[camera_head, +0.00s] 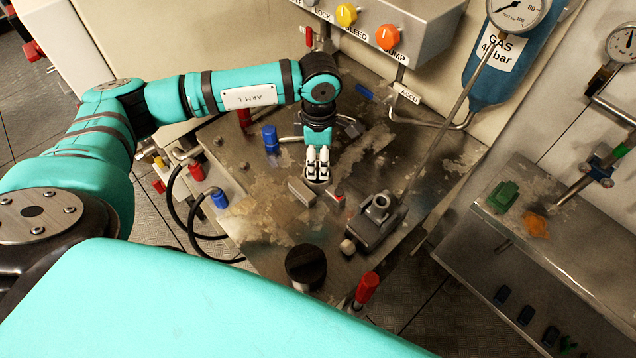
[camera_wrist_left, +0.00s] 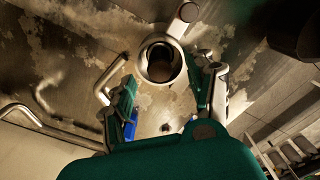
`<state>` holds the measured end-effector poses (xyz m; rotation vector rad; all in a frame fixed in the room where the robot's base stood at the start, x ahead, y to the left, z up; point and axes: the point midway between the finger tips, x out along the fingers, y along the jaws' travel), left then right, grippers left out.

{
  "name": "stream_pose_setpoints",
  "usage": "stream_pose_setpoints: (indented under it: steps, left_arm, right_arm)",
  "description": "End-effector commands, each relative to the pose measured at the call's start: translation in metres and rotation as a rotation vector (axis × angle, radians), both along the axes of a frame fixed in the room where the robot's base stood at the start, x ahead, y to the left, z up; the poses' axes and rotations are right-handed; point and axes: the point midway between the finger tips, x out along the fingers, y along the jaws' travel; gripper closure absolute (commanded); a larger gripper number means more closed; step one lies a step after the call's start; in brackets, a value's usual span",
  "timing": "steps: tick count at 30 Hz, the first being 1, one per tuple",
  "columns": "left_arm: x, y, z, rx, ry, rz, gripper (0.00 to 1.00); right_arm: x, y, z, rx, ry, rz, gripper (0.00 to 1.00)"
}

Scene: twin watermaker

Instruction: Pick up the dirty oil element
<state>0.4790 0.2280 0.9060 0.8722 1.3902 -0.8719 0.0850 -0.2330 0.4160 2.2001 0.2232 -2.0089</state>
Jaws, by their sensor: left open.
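My left gripper (camera_head: 318,168) points down over the metal bench top, with its pale fingers spread a little. In the left wrist view its two fingers (camera_wrist_left: 165,98) stand apart on either side of a round metal housing (camera_wrist_left: 144,70), with nothing clearly held between them. The housing is open towards the camera. A dark brownish round shape (camera_wrist_left: 160,60) shows inside it; I cannot tell for sure whether this is the dirty oil element. In the head view the gripper hides most of what lies under it. My right gripper is not in view.
A grey metal fitting (camera_head: 372,228) with a round opening stands right of the gripper. A black round cap (camera_head: 306,262) and a red-handled valve (camera_head: 366,290) are nearer. Blue valve (camera_head: 270,138) stands left. A control box (camera_head: 400,22) overhangs the back; a thin pipe (camera_head: 452,110) slants at right.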

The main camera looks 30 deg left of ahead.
Motion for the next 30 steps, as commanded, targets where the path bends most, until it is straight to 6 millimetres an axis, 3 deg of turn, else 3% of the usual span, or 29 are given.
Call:
stream_pose_setpoints:
  steps: [1, 6, 14, 26, 30]
  left_arm:
    - [-0.001, 0.002, -0.005, 0.001, 0.004, 0.001, 0.44]
    - [0.000, 0.001, -0.024, 0.000, 0.000, 0.001, 0.44]
    - [0.000, 0.001, -0.026, 0.000, -0.001, 0.000, 0.46]
    - [0.000, 0.001, -0.026, -0.001, 0.000, 0.000, 0.98]
    - [0.000, 0.001, -0.025, 0.000, -0.001, 0.000, 0.99]
  right_arm:
    - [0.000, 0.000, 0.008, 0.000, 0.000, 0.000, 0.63]
    - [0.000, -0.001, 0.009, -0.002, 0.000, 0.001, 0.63]
    - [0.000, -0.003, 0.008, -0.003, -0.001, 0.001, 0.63]
    - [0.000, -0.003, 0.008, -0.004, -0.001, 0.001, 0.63]
    - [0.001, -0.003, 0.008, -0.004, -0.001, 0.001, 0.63]
